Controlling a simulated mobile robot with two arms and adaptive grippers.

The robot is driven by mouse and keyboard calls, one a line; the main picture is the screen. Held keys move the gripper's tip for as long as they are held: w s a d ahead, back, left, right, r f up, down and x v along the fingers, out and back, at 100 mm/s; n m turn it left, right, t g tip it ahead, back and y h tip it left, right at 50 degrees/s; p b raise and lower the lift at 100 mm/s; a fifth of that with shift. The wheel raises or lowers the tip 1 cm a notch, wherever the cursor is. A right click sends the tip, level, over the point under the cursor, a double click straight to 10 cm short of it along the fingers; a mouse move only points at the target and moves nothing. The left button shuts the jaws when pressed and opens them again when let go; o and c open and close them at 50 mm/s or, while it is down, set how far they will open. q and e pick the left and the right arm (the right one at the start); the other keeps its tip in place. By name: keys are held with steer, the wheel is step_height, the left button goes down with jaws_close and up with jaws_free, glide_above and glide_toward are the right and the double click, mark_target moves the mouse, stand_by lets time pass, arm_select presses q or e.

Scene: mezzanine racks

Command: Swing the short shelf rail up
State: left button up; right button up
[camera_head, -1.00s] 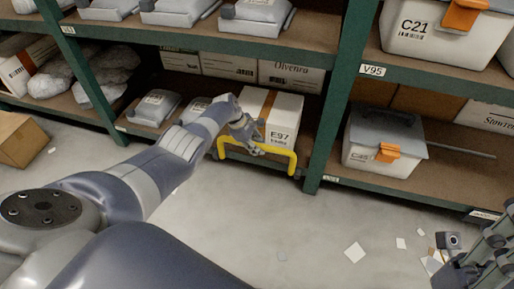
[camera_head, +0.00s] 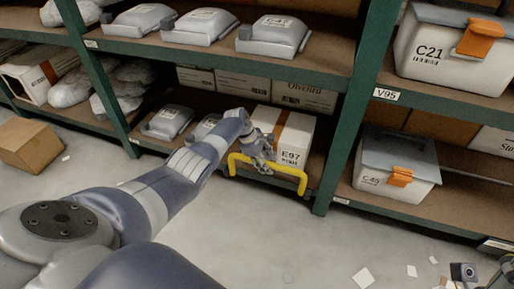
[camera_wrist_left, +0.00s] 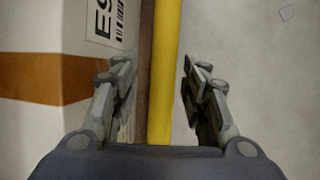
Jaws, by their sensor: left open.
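The short shelf rail (camera_head: 283,169) is a yellow bar with bent ends at the front edge of the bottom shelf, in front of the white box marked E97 (camera_head: 296,137). My left gripper (camera_head: 264,167) is at the rail's left-middle part and covers a bit of it. In the left wrist view the yellow rail (camera_wrist_left: 164,70) runs between the two open fingers of the left gripper (camera_wrist_left: 158,85), with a gap to the right finger. The box marked E97 (camera_wrist_left: 60,75) lies close on the left there.
Green uprights (camera_head: 345,125) stand either side of the bay. A bin marked C45 (camera_head: 395,170) is on the bottom shelf to the right, and grey bags (camera_head: 168,122) lie to the left. A cardboard box (camera_head: 30,145) and paper scraps lie on the otherwise clear floor.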

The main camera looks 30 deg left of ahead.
arm_select(q)
steer(key=v, duration=1.1)
steer(key=shift+w, duration=0.1)
